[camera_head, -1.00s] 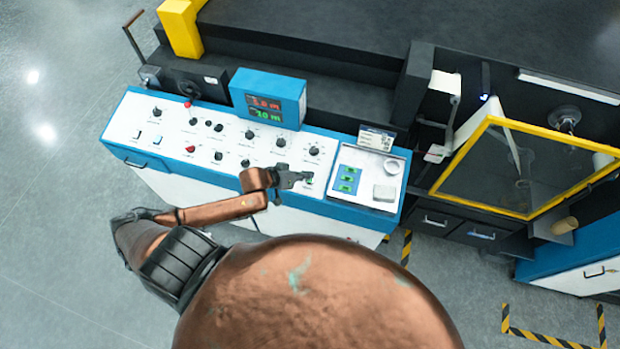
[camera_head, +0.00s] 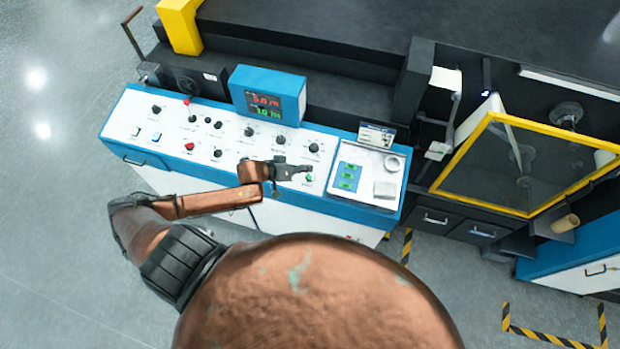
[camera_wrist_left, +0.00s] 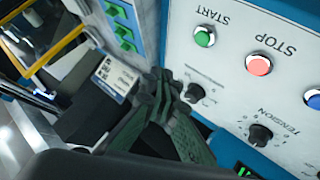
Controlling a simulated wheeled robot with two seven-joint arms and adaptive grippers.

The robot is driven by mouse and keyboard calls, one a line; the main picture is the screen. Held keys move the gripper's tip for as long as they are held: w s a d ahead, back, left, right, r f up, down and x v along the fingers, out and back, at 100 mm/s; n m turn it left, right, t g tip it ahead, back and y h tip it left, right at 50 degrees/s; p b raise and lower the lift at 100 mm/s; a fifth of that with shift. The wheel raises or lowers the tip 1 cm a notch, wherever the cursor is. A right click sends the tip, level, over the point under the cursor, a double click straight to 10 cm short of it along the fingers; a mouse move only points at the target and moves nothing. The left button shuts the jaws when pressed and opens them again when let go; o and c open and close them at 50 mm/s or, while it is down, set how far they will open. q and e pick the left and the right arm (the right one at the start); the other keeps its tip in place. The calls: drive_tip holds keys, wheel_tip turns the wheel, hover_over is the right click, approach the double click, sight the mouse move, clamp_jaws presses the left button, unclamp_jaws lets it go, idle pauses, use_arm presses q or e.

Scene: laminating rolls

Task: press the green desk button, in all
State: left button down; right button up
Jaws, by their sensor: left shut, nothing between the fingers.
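The green desk button (camera_wrist_left: 204,38), labelled START, shows fully in the left wrist view, on the white control desk (camera_wrist_left: 225,75). In the head view the green button (camera_head: 309,178) is a small spot just below my left gripper's tip. My left gripper (camera_head: 308,169) is shut and empty, over the right part of the desk (camera_head: 228,160). In the left wrist view its closed fingertips (camera_wrist_left: 165,82) appear beside a black knob (camera_wrist_left: 193,92), apart from the green button in the picture. Their height above the desk is unclear. My right gripper is not in view.
A red STOP button (camera_wrist_left: 258,64) and a blue button (camera_wrist_left: 313,98) lie beside the green one. A tray with several green pieces (camera_head: 348,177) is at the desk's right. A blue display box (camera_head: 268,96) rises behind. A yellow-framed guard (camera_head: 480,130) stands right.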

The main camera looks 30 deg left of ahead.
use_arm(q)
drive_tip(key=b, duration=0.4)
hover_over(307, 179)
drive_tip(key=f, duration=0.4)
drive_tip(key=shift+s+d+f, duration=0.2)
drive_tip(key=shift+s+f, duration=0.05)
drive_tip(key=shift+f, duration=0.15)
drive_tip(key=shift+w+a+f+b, duration=0.1)
drive_tip(key=shift+w+f+b, duration=0.1)
drive_tip(key=shift+f+b, duration=0.4)
drive_tip(key=shift+f, duration=0.15)
drive_tip(key=shift+f, duration=0.15)
drive_tip(key=shift+f, duration=0.25)
